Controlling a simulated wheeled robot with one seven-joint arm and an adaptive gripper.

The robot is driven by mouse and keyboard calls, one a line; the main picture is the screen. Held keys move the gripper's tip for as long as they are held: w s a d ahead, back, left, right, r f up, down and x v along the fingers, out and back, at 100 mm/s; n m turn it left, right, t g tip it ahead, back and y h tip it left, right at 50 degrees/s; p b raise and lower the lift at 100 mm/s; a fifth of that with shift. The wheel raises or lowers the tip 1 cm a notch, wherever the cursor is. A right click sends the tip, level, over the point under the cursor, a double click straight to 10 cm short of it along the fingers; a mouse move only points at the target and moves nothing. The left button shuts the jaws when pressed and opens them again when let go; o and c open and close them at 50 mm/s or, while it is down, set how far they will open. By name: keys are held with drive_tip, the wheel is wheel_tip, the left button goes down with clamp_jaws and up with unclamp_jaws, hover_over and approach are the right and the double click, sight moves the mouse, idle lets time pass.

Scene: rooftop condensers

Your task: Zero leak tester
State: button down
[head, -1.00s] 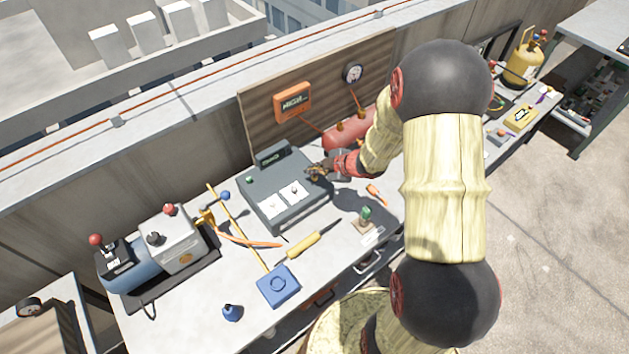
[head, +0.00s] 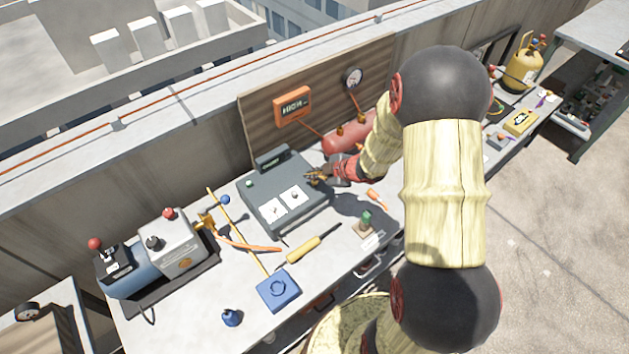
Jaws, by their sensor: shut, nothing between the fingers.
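The leak tester is most likely the dark grey console (head: 300,212) in the middle of the bench. It has a raised display (head: 272,158) at its back edge, a green button (head: 249,184) at the left, and two white panels, each with a small knob or switch, the left panel (head: 272,210) and the right panel (head: 295,196). The display text is too small to read. My gripper (head: 312,177) is shut and empty, over or just above the right side of the console. I cannot tell whether it touches the console.
An orange box reading HIGH (head: 293,105) and a gauge (head: 352,77) hang on the wooden board behind, above a red tank (head: 345,138). A yellow-handled tool (head: 303,250), a blue block (head: 278,290) and a vacuum pump (head: 160,255) lie around the console.

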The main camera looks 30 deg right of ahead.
sight(314, 182)
drive_tip(key=shift+f, duration=0.15)
idle(0.3)
drive_tip(key=shift+f, duration=0.25)
drive_tip(key=shift+f+b, duration=0.45)
drive_tip(key=shift+f, duration=0.1)
idle(0.6)
drive_tip(key=shift+r, duration=0.1)
drive_tip(key=shift+r+p, duration=0.9)
drive_tip(key=shift+p, duration=0.1)
wheel_tip(314, 182, up, 5)
drive_tip(key=p, duration=0.5)
idle(0.8)
